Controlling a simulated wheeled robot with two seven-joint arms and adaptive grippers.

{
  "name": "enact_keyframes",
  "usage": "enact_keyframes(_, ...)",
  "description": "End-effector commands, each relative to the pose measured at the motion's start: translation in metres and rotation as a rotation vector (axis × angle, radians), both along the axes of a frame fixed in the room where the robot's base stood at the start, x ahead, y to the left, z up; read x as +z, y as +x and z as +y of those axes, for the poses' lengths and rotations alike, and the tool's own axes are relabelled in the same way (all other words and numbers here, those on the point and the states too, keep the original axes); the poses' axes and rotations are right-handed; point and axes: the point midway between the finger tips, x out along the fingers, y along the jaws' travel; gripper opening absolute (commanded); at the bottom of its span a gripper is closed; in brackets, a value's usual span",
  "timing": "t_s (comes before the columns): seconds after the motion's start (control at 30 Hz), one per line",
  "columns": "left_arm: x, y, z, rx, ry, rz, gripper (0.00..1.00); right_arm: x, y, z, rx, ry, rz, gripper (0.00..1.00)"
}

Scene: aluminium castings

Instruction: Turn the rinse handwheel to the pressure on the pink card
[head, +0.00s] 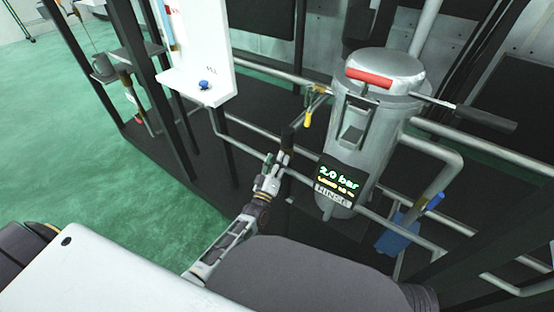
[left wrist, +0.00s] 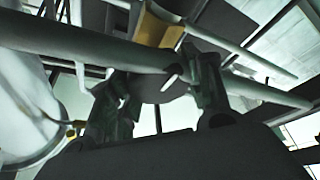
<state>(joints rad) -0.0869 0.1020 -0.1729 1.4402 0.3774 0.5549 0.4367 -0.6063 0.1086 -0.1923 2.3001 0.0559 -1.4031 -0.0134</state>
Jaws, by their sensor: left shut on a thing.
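My left gripper (head: 283,156) is at the pipework left of the metal vessel (head: 362,130). In the left wrist view its two fingers (left wrist: 163,92) are closed on either side of a dark, rounded part, which looks like the rinse handwheel (left wrist: 160,88). Most of the wheel is hidden by the fingers and a pipe. The display (head: 337,180) on the vessel reads 2.0 bar in green, with a smaller yellow line I cannot read and a RINSE label below. I cannot make out the pink card for certain. My right gripper is not in view.
Grey pipes (head: 435,150) run around the vessel and close to my left gripper. A yellow-ended lever (head: 308,117) is just above it. A white panel with a shelf (head: 200,85) carries a blue knob (head: 204,85). A blue valve part (head: 395,235) is low right. Green floor lies open left.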

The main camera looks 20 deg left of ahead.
Motion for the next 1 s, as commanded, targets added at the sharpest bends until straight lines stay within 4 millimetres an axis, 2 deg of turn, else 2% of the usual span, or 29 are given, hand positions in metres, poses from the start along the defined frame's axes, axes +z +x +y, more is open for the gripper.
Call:
enact_keyframes(0.47,-0.0007,0.0,0.0003,0.0,-0.014,0.005,0.25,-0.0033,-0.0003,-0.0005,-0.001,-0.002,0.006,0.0)
enact_keyframes(0.5,-0.0007,0.0,0.0003,0.0,-0.014,0.005,0.53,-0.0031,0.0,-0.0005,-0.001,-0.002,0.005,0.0)
enact_keyframes(0.63,-0.0006,0.0,0.0004,0.0,-0.014,0.004,0.7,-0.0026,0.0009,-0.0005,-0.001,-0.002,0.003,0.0)
enact_keyframes(1.0,-0.0004,-0.0003,0.0002,0.0,-0.014,0.004,0.71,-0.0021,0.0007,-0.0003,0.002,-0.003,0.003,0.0)
